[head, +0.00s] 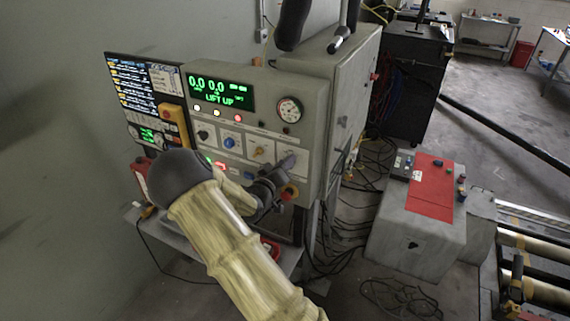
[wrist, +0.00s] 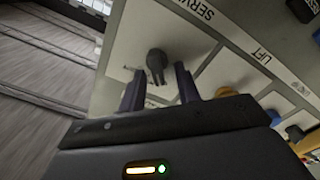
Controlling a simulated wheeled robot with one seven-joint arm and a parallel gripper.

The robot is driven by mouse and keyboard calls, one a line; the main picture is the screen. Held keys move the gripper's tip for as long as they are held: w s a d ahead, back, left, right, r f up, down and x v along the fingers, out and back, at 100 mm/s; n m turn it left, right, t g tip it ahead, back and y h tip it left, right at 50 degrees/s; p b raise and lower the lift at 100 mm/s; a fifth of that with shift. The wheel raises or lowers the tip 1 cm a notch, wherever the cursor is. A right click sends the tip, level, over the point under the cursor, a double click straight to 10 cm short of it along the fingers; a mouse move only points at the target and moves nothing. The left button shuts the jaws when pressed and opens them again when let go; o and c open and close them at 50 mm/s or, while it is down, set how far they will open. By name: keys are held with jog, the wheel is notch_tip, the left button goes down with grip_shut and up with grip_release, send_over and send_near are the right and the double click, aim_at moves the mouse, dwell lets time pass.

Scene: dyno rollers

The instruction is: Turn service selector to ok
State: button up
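The service selector is a dark grey knob (wrist: 157,64), beside the partly cut-off label "SERV..." in the wrist view. In the head view it is the rightmost knob (head: 288,161) of the panel's row. My gripper (wrist: 160,86) is open, with one dark finger on each side of the knob's lower end in the picture. I cannot tell whether either finger touches it. In the head view my gripper (head: 279,176) is just below the knob, partly hidden by my arm. The small position markings around the knob are not readable.
A yellow knob (head: 258,152), marked "LIFT" in the wrist view, and a blue knob (head: 229,143) sit to the left. A red button (head: 288,194) is just below my gripper. The green display (head: 221,92) reads "LIFT UP". Cables lie on the floor to the right.

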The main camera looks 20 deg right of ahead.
jog(key=b+v, duration=0.4)
jog(key=v, duration=1.3)
jog(key=shift+s+b, duration=0.2)
jog(key=shift+b, duration=0.2)
jog(key=shift+a, duration=0.15)
